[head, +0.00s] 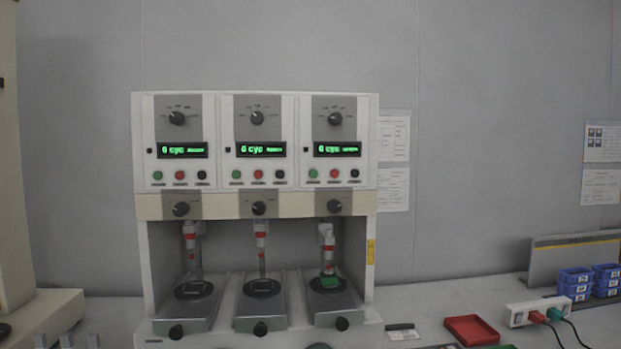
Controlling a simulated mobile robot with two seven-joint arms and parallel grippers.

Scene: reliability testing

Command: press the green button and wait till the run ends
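A white test machine (256,205) with three stations stands on the bench in the head view. Each station has a lit green display reading 0 cyc, seen on the left (182,150), middle (261,150) and right (337,149). Below each display is a row of small buttons, with a green button at the left end: left station (157,175), middle station (236,174), right station (313,173). The right station holds a small green piece (328,281) under its plunger (327,240). Neither of my grippers shows.
A red tray (471,330) lies on the bench right of the machine. A white power strip (537,311) with red and green plugs and blue bins (576,283) are further right. A beige column (12,160) stands at the left edge.

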